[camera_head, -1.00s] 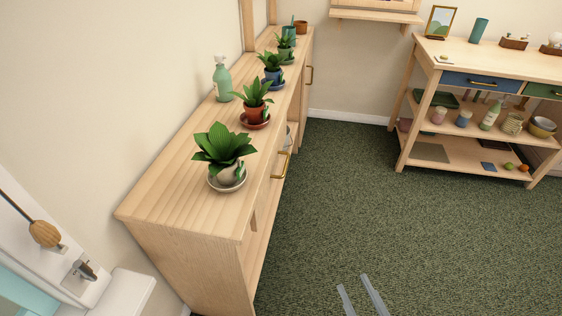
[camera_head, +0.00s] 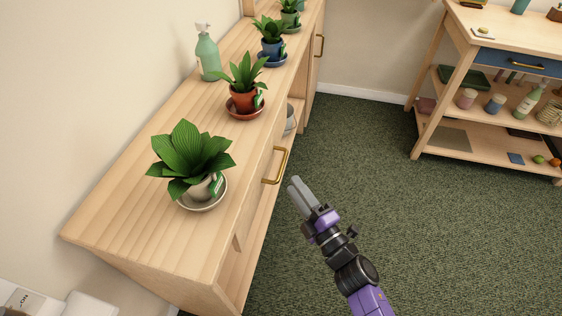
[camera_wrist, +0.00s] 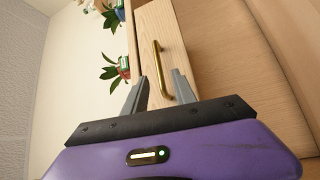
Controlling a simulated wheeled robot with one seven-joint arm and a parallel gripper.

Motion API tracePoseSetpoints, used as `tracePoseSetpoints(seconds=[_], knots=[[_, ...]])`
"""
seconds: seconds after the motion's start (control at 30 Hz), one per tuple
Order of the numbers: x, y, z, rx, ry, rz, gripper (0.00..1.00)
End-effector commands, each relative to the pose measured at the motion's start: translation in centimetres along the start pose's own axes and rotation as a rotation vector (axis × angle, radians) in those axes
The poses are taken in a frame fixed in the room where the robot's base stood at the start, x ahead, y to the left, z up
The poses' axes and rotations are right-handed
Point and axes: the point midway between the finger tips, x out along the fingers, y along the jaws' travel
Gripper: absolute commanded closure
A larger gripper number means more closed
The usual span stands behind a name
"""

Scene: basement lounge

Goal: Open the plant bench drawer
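The plant bench (camera_head: 225,136) is a long pale wooden cabinet along the left wall. Its drawer front (camera_head: 262,182) bears a brass bar handle (camera_head: 276,167) and looks flush with the bench. In the wrist view, the handle (camera_wrist: 159,66) stands on the pale drawer front (camera_wrist: 176,42), ahead of my fingers and lined up with the gap between them. My gripper (camera_head: 296,186) is just right of the handle in the head view. In the wrist view, my gripper (camera_wrist: 161,82) has its two grey fingers apart, with nothing held. I cannot see finger contact with the handle.
Potted plants, the nearest a broad-leafed one (camera_head: 190,158), and a green pump bottle (camera_head: 207,54) stand on the bench top. A wooden shelf unit (camera_head: 463,75) with several items stands at right. The green carpet (camera_head: 390,210) between is clear.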

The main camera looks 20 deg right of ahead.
Motion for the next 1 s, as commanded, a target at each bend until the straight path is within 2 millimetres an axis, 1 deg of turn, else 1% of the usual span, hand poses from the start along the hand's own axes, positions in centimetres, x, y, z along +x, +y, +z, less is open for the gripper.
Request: tracePoseSetpoints(seconds=[0.07,0.17,0.43,0.6,0.73,1.0], knots=[[0.2,0.1,-0.1,-0.012,0.002,0.002,0.67],[1.0,0.1,-0.1,-0.016,0.002,0.004,0.67],[5.0,0.2,-0.1,-0.014,0.002,0.005,0.67],[7.0,0.1,-0.1,-0.013,0.002,0.004,0.67],[7.7,0.1,-0.1,-0.013,0.001,0.003,0.67],[7.8,0.1,-0.1,-0.012,0.0,0.002,0.67]])
